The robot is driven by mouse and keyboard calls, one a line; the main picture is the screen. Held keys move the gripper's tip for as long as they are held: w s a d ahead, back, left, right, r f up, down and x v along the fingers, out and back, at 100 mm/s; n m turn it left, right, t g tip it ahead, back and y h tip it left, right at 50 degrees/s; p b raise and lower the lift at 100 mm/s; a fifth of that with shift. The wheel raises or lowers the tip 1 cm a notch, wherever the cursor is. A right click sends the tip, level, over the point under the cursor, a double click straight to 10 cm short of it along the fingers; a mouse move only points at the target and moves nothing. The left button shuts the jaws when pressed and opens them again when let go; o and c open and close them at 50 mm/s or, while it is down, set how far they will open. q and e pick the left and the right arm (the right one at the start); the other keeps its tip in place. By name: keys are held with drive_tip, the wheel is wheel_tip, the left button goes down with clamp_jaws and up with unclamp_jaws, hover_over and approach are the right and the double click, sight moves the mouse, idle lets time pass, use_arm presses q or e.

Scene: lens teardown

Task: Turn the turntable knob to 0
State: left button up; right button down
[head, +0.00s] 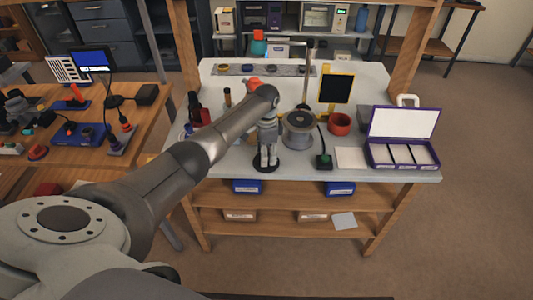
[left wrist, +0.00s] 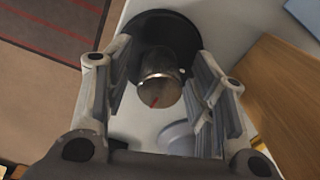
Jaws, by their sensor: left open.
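The turntable knob is a silver cylinder (left wrist: 160,78) on a round black base (left wrist: 172,32) in the left wrist view. A red mark on its top points toward the lower left of that view. I cannot read any scale or the 0. My left gripper (left wrist: 162,72) is open, with one finger on each side of the knob; I cannot tell whether they touch it. In the head view my left gripper (head: 266,160) points down over the black base (head: 266,168) near the table's front edge and hides the knob.
A grey spool-like cylinder (head: 298,131) stands just right of the gripper. Beyond it are a red bowl (head: 340,124), a yellow-framed screen (head: 336,88) and a purple compartment case (head: 404,150). Dark bottles (head: 194,106) stand left of my arm. The table's front edge is close.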

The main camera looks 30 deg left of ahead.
use_arm(q)
drive_tip(key=shift+s+f, duration=0.1)
drive_tip(key=shift+f, duration=0.2)
drive_tip(key=c, duration=1)
use_arm(e)
drive_tip(key=shift+w+r, duration=0.1)
drive_tip(key=shift+w, duration=0.1)
